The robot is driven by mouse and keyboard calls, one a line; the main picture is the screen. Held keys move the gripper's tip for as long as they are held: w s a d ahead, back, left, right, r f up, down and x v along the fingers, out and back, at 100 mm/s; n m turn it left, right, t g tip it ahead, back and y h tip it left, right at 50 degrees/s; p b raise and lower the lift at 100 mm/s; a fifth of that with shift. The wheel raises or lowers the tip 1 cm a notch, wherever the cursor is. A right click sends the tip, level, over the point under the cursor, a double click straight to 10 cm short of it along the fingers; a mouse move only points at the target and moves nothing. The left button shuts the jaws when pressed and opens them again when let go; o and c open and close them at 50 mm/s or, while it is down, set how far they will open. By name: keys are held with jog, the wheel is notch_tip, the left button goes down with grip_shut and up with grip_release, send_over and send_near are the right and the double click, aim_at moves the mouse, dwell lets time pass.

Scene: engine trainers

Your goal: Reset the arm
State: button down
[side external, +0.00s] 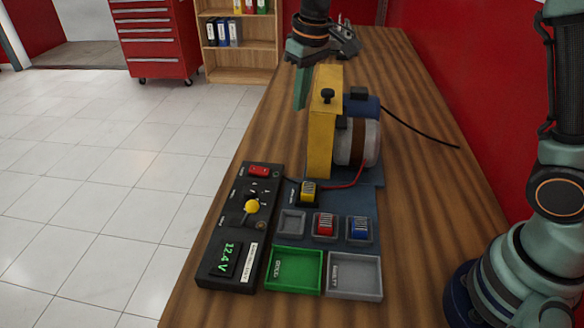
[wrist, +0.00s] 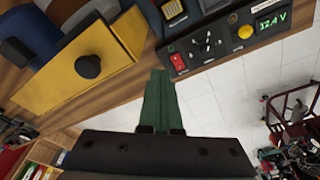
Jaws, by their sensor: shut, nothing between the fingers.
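My gripper (side external: 299,98) hangs beside the far left side of the yellow engine trainer, near the bench's left edge, in the side external view. Its green fingers are closed together with nothing between them. They also show closed in the wrist view (wrist: 159,75), with the floor beyond them. The trainer's yellow plate (side external: 322,125) stands upright with a black knob, and a grey and brown cylinder sits at its right. The fingers appear apart from the plate.
A black control panel (side external: 240,235) with a yellow knob and a 12.4 V display lies on the wooden bench (side external: 410,120). A green tray (side external: 295,270) and a grey tray (side external: 354,276) are at the front. Red and blue parts sit in sockets. A black cable runs right.

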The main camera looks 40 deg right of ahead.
jog(key=s+d+r+m+t, duration=0.1)
jog(key=s+d+t, duration=0.1)
jog(key=s, duration=0.7)
jog(key=s+d+r+m+t, duration=0.1)
jog(key=s+d+r, duration=0.1)
jog(key=s+d, duration=0.3)
jog(key=s, duration=0.4)
jog(key=shift+d+t, duration=0.2)
jog(key=shift+t, duration=0.2)
